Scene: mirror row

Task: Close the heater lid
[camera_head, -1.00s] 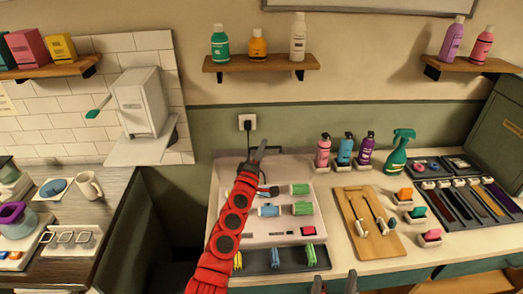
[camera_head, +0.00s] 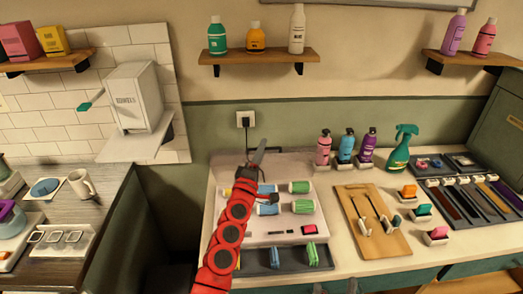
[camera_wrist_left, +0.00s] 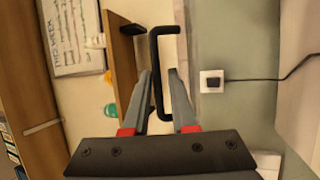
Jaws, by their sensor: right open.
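My left gripper (camera_head: 260,146) is at the lid's upper edge. In the left wrist view, a black U-shaped handle (camera_wrist_left: 165,30) reaches between the fingertips of my left gripper (camera_wrist_left: 160,76), which stand apart with a gap beside the bar. My right gripper (camera_head: 336,286) is open at the bottom edge, with only its fingertips showing.
A wall socket with a plug (camera_head: 245,119) is behind the heater. Bottles (camera_head: 347,147) and a green spray bottle (camera_head: 402,147) stand to the right. A wooden board (camera_head: 388,241) with tools lies beside the heater. A shelf (camera_head: 259,57) with bottles hangs above.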

